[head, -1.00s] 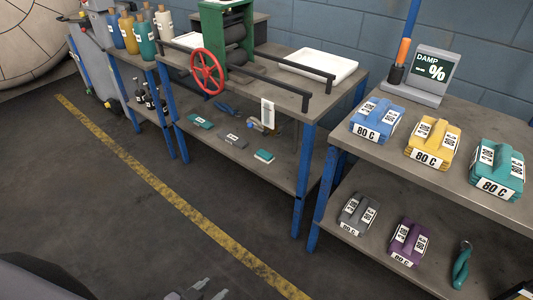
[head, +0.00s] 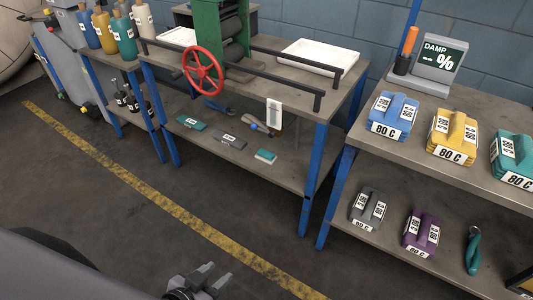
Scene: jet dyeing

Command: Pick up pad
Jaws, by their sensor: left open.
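Several flat pad-like blocks lie on the lower shelf of the middle bench: a teal one (head: 191,123), a dark grey one (head: 229,142) and a smaller teal one with a pale edge (head: 265,157). I cannot tell which of the things here is the pad. My left gripper (head: 212,278) is at the bottom of the head view, open and empty, in front of the bench and apart from the blocks. My right gripper is out of view.
A green frame with a red handwheel (head: 202,71) stands on the middle bench (head: 268,84). The right bench holds blue (head: 392,117), yellow (head: 452,137) and teal "80 C" blocks; its lower shelf has grey (head: 368,209) and purple ones (head: 421,233). The floor is clear.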

